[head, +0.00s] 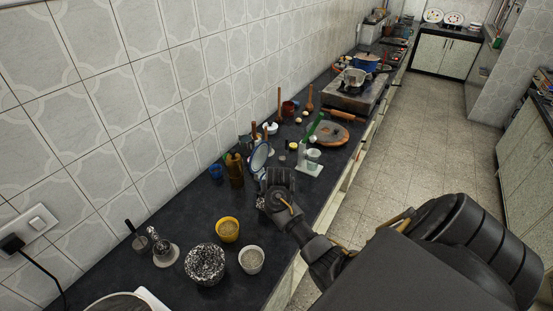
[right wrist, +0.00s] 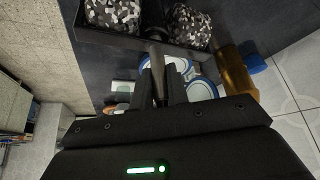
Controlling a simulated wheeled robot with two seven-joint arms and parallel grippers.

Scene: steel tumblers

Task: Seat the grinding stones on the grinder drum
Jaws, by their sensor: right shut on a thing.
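My right gripper (head: 281,186) is over the dark counter, near the blue-rimmed plates. In the right wrist view its fingers (right wrist: 160,98) are shut on the dark shaft (right wrist: 157,62) of the grinding stones. Two black-and-white speckled stones, one on the left (right wrist: 113,13) and one on the right (right wrist: 187,27), show at the shaft's far end. In the head view my gripper mostly hides them. A round pale vessel (head: 118,302), possibly the grinder drum, is cut off at the bottom left. A speckled round vessel (head: 205,264) stands on the counter. My left gripper is not in view.
A yellow cup (head: 228,230) and a white cup (head: 252,260) stand near the speckled vessel. A small metal item (head: 164,250) is left of it. Blue-rimmed plates (head: 259,157), a brown bottle (head: 235,169) and a blue cup (head: 215,171) stand by the wall.

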